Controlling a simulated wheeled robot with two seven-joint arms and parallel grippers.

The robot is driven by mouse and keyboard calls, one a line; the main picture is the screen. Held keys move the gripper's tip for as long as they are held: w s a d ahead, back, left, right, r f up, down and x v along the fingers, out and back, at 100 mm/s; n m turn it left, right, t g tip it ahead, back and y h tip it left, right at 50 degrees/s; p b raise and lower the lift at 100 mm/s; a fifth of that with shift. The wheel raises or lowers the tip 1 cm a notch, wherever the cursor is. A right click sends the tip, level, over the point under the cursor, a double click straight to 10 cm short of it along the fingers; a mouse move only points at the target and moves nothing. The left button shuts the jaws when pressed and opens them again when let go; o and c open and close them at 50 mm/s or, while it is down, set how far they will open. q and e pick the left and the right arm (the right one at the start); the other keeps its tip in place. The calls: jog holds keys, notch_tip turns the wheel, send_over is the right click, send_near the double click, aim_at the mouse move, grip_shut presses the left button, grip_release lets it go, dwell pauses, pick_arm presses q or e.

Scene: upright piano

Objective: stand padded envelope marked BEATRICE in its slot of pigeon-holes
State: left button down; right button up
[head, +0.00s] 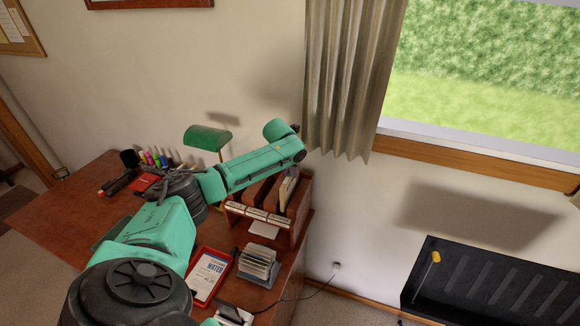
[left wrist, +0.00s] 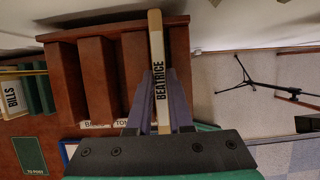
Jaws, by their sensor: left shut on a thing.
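The padded envelope, a pale narrow upright shape with BEATRICE on its edge, shows in the left wrist view (left wrist: 156,45) and, partly, in the head view (head: 287,191). My left gripper (left wrist: 159,80) is shut on it, one purple-grey finger on each side. The brown wooden pigeon-holes (head: 301,224) stand on the desk below my left forearm. In the left wrist view the pigeon-holes (left wrist: 62,80) have upright dividers and white labels, partly hidden by my gripper. The envelope lines up with the end slot at the right; how deep it sits I cannot tell. My right gripper is out of view.
A red tray (head: 194,299) with a WATER paper and a card file (head: 257,266) stand in front of the pigeon-holes. A green lamp (head: 207,138) stands behind my arm. A curtain (head: 350,80) hangs close to my wrist. Floor shows right of the desk.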

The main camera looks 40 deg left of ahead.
pick_arm(q)
jog(key=shift+f, duration=0.85)
jog(key=c, duration=0.7)
grip_release()
jog(key=shift+c, duration=0.2)
jog(key=shift+r, duration=0.1)
jog(key=b+v, duration=0.3)
jog(key=v, duration=1.1)
jog(key=shift+r, duration=0.15)
jog(key=shift+s+d, duration=0.15)
